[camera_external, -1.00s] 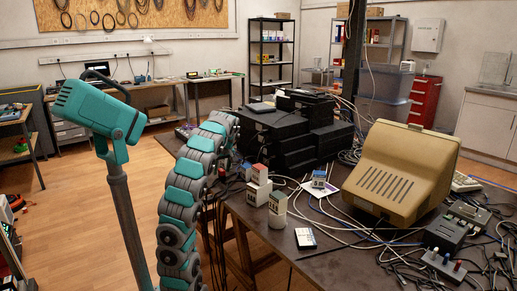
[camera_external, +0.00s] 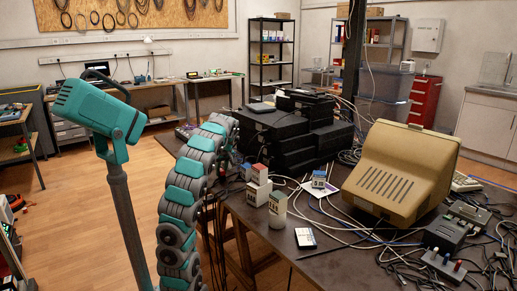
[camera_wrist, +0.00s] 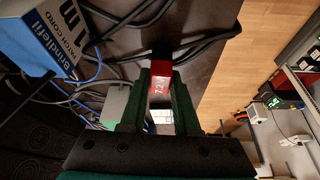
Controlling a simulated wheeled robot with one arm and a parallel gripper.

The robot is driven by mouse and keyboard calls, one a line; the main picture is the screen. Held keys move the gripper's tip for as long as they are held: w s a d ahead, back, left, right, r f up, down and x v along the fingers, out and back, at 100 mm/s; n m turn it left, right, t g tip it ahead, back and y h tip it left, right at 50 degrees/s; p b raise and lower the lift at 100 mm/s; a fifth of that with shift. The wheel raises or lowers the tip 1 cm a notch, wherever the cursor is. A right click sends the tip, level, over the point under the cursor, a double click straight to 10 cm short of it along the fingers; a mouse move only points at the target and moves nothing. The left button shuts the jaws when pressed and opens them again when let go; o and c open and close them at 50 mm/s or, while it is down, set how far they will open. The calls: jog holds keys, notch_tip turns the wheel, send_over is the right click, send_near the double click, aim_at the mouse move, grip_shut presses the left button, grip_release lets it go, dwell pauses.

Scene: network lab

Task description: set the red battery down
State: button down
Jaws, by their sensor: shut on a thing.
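In the wrist view the red battery (camera_wrist: 161,88), with pale lettering on its face, sits between the tips of my gripper (camera_wrist: 161,100). The two dark green fingers are shut on its sides, and its far end sticks out beyond them. The dark tabletop (camera_wrist: 190,70) lies beyond the battery. I cannot tell whether the battery touches it. In the external view my arm curves up beside the dark table (camera_external: 345,262). My gripper is hidden behind the arm there, and I cannot make out the battery.
A blue and white patch cord box (camera_wrist: 45,40) lies at the upper left of the wrist view, with black and blue cables close by. The table's edge is to the right. The external view shows small cartons (camera_external: 258,192), a beige monitor (camera_external: 400,172) and black equipment (camera_external: 290,135).

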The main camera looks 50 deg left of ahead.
aim_at(221, 170)
jog(key=shift+r, duration=0.1)
dwell(0.4)
jog(key=shift+r, duration=1.55)
jog(key=shift+s+d+r+b, duration=0.15)
jog(key=shift+r+b, duration=0.05)
jog(key=shift+b, duration=0.1)
jog(key=s+d+r+b, duration=0.1)
jog(key=s+d, duration=0.9)
jog(key=s, duration=0.2)
jog(key=shift+r+b, duration=0.15)
jog(key=shift+b, duration=0.15)
